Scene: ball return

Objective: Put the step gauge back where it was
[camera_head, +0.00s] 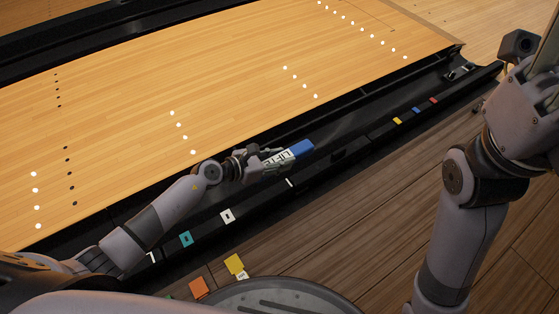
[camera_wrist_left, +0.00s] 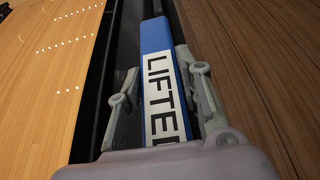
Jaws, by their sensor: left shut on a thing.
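The step gauge is a long block with a blue end and a white face printed "LIFTED" in black; its blue end (camera_head: 302,148) points to the upper right in the head view. My left gripper (camera_head: 272,161) is shut on the white part, over the dark channel beside the lane. In the left wrist view the gauge (camera_wrist_left: 156,38) lies lengthwise between the fingers of the left gripper (camera_wrist_left: 158,90), its blue end beyond them. The last letters are hidden by the gripper body. I cannot tell whether the gauge touches the channel. My right arm is at the right, its fingertips outside the picture.
The wooden lane (camera_head: 240,85) with white and dark dots lies beyond the black channel (camera_head: 360,125). White (camera_head: 227,216) and teal (camera_head: 186,239) tags sit along the near ledge. Orange (camera_head: 199,287) and yellow (camera_head: 234,263) pieces lie nearer. Small colored tags (camera_head: 416,110) line the right end.

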